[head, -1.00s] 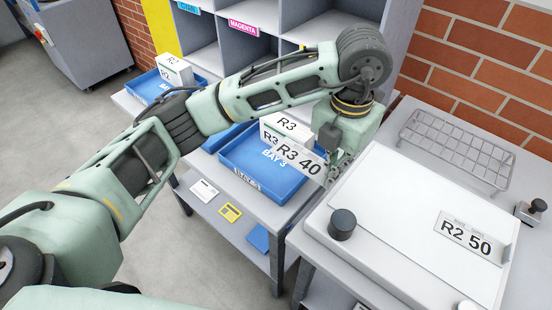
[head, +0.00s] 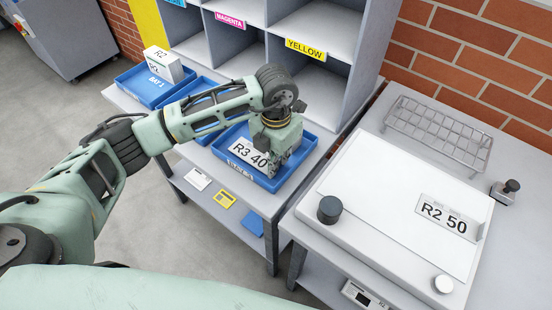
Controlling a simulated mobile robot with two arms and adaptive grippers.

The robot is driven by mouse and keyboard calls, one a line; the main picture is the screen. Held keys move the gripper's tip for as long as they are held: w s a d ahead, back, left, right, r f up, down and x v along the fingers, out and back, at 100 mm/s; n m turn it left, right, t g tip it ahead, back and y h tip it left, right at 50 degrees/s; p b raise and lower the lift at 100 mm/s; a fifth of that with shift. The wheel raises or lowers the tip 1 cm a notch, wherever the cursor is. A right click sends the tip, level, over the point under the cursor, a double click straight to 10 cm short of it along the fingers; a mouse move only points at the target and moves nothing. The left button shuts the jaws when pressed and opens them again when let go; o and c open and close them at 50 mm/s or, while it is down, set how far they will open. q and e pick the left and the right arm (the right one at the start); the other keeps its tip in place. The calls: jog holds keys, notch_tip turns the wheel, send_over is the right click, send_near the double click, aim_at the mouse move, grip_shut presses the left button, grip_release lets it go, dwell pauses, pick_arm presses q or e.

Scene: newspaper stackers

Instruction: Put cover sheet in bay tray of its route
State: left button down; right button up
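The cover sheet marked R3 40 (head: 248,153) is a white card over the front part of the right-hand blue bay tray (head: 268,184), labelled BAY 3 in the earlier view. My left gripper (head: 276,168) is over the same tray, shut on the sheet's right end; its fingertips are partly hidden. My gripper and the sheet hide the R3 bundle in that tray. My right gripper is not in view.
The far left blue tray (head: 138,92) holds a white R2 bundle (head: 165,63). A middle blue tray (head: 200,88) is partly behind my arm. Grey pigeonholes (head: 340,85) rise behind the trays. A wire rack (head: 437,133) and black knob (head: 330,209) are at the right.

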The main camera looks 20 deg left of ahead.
pick_arm(q)
jog(key=shift+f, duration=0.3)
jog(key=shift+f, duration=0.15)
jog(key=shift+f+b, duration=0.15)
jog(key=shift+b, duration=0.2)
jog(key=c, duration=2)
grip_release()
